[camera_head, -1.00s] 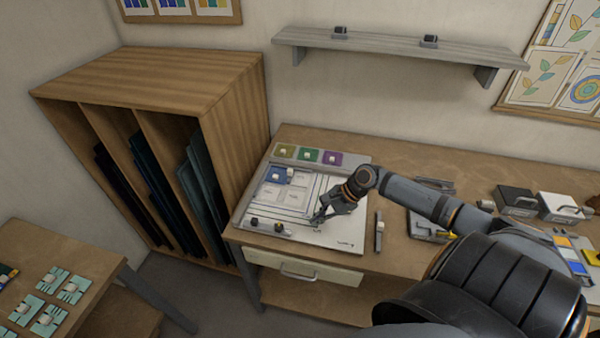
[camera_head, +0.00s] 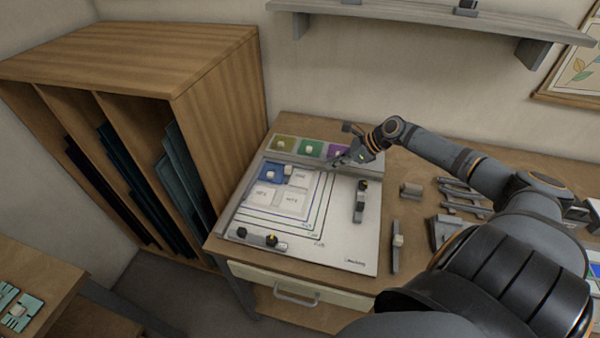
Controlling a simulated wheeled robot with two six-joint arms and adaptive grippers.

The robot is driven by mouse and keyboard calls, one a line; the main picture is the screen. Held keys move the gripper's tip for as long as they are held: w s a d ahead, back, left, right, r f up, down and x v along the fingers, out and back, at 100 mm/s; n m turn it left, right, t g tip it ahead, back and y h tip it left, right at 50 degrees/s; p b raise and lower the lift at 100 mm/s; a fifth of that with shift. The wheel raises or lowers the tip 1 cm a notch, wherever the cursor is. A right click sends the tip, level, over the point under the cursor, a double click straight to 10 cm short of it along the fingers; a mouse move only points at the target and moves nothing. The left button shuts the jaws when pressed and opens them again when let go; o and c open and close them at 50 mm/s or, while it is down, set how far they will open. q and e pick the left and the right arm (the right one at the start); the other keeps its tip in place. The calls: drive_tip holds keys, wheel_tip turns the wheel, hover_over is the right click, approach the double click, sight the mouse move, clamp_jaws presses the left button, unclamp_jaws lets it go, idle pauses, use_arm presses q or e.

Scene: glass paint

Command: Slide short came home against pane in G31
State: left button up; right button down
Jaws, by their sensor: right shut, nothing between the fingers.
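The white layout board (camera_head: 345,240) lies on the bench. A blue pane (camera_head: 268,181) sits in the upper-left cell of its grid, beside white cells with printed labels too small to read. A short grey bar with a pale block (camera_head: 288,170) touches or nearly touches the pane's upper right; I cannot tell which. My right gripper (camera_head: 343,162) is shut and empty above the board's upper right edge. My left gripper is out of view.
Olive, green and purple panes (camera_head: 311,149) sit in a strip behind the board. A grey bar with a pale block (camera_head: 397,247) lies right of the board, near metal holders (camera_head: 463,196). A wooden rack (camera_head: 215,110) stands close on the left, a shelf (camera_head: 430,28) above.

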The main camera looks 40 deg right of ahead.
sight(299, 178)
drive_tip(key=b+x, duration=0.1)
drive_tip(key=x, duration=0.1)
drive_tip(key=shift+w+a+f, duration=0.1)
drive_tip(key=shift+a+f, duration=0.05)
drive_tip(key=shift+f, duration=0.1)
drive_tip(key=x, duration=0.7)
drive_tip(key=shift+w+r, duration=0.1)
drive_tip(key=shift+r, duration=0.05)
drive_tip(key=shift+w+a+p, duration=0.45)
drive_tip(key=shift+w+a, duration=0.7)
drive_tip(key=shift+w, duration=0.1)
drive_tip(key=shift+w+a, duration=0.25)
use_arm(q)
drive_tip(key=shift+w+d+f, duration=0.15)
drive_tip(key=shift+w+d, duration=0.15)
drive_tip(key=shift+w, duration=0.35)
use_arm(e)
drive_tip(key=shift+d, duration=0.1)
